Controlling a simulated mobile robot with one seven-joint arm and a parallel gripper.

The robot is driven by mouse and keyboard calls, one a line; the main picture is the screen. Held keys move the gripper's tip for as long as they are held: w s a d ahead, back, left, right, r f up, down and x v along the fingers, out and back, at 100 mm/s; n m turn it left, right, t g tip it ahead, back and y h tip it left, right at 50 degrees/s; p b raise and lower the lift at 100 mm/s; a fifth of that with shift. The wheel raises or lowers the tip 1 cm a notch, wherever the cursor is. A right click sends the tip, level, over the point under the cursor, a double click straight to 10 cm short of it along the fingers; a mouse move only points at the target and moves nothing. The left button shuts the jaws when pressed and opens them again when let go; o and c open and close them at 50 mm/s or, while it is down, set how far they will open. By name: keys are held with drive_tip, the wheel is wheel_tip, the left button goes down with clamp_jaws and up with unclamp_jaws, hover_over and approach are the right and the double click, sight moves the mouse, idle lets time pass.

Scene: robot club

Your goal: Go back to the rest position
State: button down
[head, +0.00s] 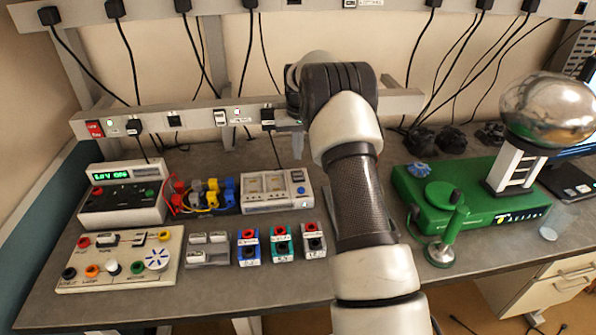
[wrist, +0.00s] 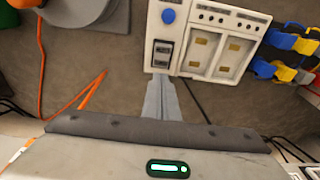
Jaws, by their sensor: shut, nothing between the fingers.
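My arm reaches forward over the grey bench in the head view. My gripper (head: 297,148) hangs down at the arm's far end, mostly hidden by the wrist. In the wrist view, its two grey fingers (wrist: 160,84) lie together with nothing between them. Their tips appear next to the edge of a white meter unit (wrist: 215,35) with a blue knob. That unit stands left of my arm in the head view (head: 262,206). I cannot tell the height of the fingertips above the bench.
A lit power supply (head: 122,194), a white terminal board (head: 120,262) and several small socket blocks (head: 281,244) stand at the left. A green device (head: 480,205) with a silver sphere (head: 550,108) stands right of my arm. Black cables hang along the back wall.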

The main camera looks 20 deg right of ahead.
drive_tip(key=shift+r+p, duration=0.45)
drive_tip(key=shift+r, duration=0.5)
